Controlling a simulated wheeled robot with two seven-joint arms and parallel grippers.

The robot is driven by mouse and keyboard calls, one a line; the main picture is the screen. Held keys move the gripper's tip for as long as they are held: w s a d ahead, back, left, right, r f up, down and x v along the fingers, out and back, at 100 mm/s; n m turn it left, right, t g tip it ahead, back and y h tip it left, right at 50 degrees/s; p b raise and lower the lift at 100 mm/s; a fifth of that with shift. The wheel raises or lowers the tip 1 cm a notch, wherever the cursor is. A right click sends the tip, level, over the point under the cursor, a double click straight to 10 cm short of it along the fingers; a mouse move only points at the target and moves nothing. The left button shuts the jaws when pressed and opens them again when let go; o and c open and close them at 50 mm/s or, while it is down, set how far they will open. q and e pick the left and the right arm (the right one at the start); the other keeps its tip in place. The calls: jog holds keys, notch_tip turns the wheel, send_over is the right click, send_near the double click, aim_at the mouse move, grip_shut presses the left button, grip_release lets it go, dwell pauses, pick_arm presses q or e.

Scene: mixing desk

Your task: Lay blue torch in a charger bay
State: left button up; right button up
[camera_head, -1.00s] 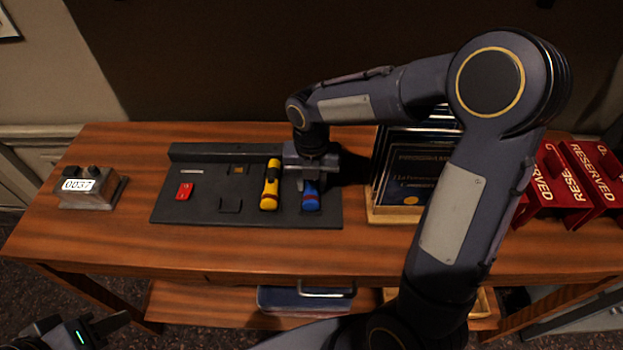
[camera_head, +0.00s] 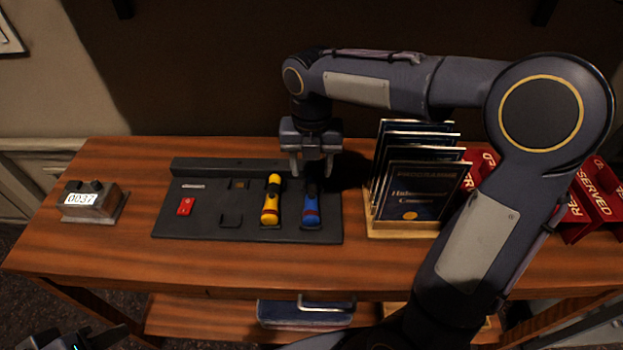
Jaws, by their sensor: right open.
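An empty bay (camera_head: 231,219) shows left of the yellow torch. My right gripper (camera_head: 312,170) is open and empty, pointing down just above the far end of the blue torch. My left gripper (camera_head: 100,338) shows only in part at the bottom left corner; its jaw opening cannot be told.
A grey counter box (camera_head: 92,202) stands at the left of the wooden desk (camera_head: 130,165). A rack of dark programmes (camera_head: 415,190) stands right of the board. Red reserved signs (camera_head: 590,205) stand farther right, partly behind my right arm. The desk's front strip is clear.

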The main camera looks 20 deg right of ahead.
jog(key=s+d+r+m+t+y, duration=0.25)
jog(key=s+m, duration=0.65)
jog(key=m, duration=0.5)
pick_arm(q)
jog(key=shift+r, duration=0.1)
pick_arm(e)
jog(key=s+a+f+m+t, duration=0.1)
jog(key=s+m, duration=0.4)
jog(key=m, duration=0.4)
jog(key=s+a+f+m+t+y, duration=0.1)
jog(key=s+m+t, duration=0.1)
jog(key=s+m, duration=0.3)
jog(key=shift+a+f+m, duration=0.15)
jog(key=shift+f+m, duration=0.2)
jog(key=shift+m, duration=1.95)
